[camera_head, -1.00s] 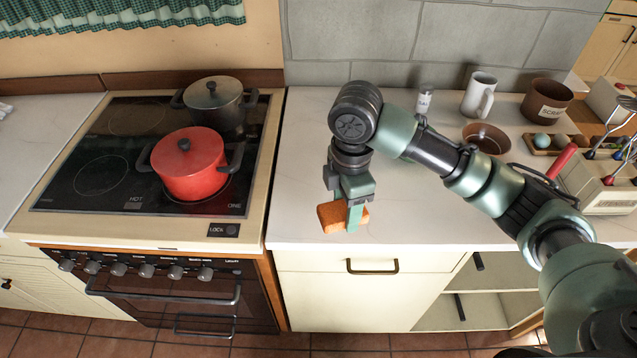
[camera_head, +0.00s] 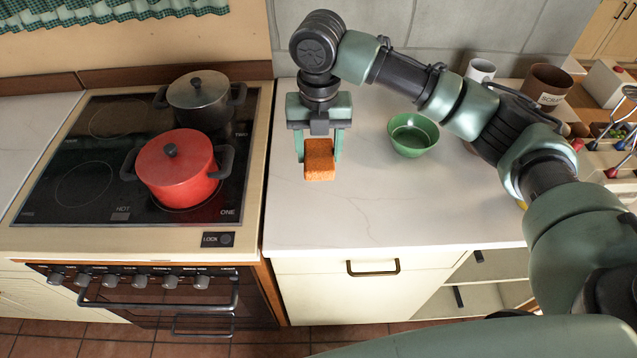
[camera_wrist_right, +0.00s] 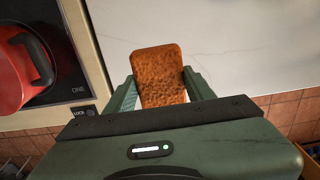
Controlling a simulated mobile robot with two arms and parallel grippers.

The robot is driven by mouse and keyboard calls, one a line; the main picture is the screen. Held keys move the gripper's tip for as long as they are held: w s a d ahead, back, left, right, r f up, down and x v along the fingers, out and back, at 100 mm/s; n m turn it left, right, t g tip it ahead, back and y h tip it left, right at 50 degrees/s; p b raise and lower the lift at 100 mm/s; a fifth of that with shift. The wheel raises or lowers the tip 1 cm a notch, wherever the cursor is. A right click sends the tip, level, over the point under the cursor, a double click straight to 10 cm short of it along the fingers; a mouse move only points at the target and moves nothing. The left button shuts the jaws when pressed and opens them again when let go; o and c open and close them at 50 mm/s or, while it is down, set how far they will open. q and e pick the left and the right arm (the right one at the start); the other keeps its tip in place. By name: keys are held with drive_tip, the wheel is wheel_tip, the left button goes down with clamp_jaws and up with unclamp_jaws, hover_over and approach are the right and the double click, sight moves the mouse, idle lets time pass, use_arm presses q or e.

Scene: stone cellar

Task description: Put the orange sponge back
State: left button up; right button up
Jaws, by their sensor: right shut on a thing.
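The orange sponge (camera_head: 319,160) is between the fingers of my right gripper (camera_head: 320,146) in the head view. The gripper is shut on it, and the sponge hangs down past the fingertips over the white countertop (camera_head: 365,208), just right of the stove. In the right wrist view the sponge (camera_wrist_right: 158,76) stands out beyond the two green fingers (camera_wrist_right: 158,90). I cannot tell whether its lower end touches the counter. My left gripper is not in view.
A green bowl (camera_head: 413,134) stands on the counter right of the sponge. A red pot (camera_head: 177,170) and a dark pot (camera_head: 201,98) stand on the stove at left. A white mug (camera_head: 481,70) and brown pot (camera_head: 545,88) stand at the back right. The front counter is clear.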

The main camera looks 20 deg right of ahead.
drive_tip(key=p, duration=0.1)
hover_over(318, 195)
wheel_tip(318, 195, down, 7)
drive_tip(key=shift+f+p, duration=0.35)
drive_tip(key=shift+f, duration=2.1)
drive_tip(key=o, duration=1.3)
drive_tip(key=shift+f, duration=0.1)
wheel_tip(318, 195, up, 12)
drive_tip(key=b, duration=0.2)
drive_tip(key=shift+b, duration=0.35)
